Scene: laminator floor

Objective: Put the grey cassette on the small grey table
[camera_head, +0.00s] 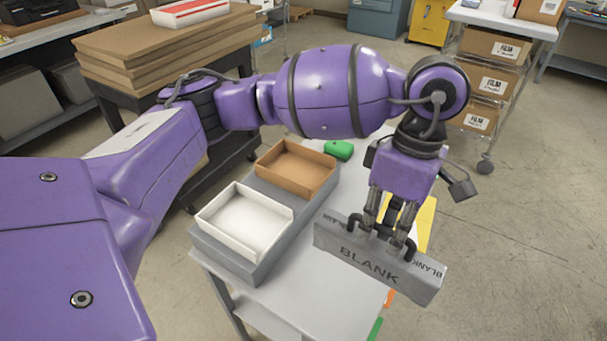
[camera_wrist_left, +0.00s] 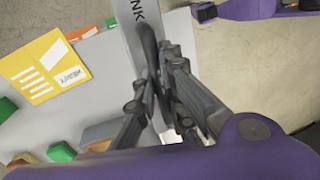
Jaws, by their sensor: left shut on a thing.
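The grey cassette (camera_head: 375,268), a long block marked BLANK with a dark handle on top, hangs from my left gripper (camera_head: 386,226). The fingers are closed around its handle. In the left wrist view the cassette (camera_wrist_left: 132,35) runs up from between the fingers (camera_wrist_left: 165,95). The small grey table (camera_head: 318,295) is below. In the head view the cassette covers part of its right side and reaches past its edge. I cannot tell how far it is above the top. My right gripper is not in view.
A white tray (camera_head: 244,219) and a brown tray (camera_head: 296,168) sit in a grey holder on the table's left. A green object (camera_head: 339,150) lies behind, and a yellow folder (camera_head: 424,222) lies partly behind the cassette. A shelf cart (camera_head: 497,28) stands back right, with open floor before it.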

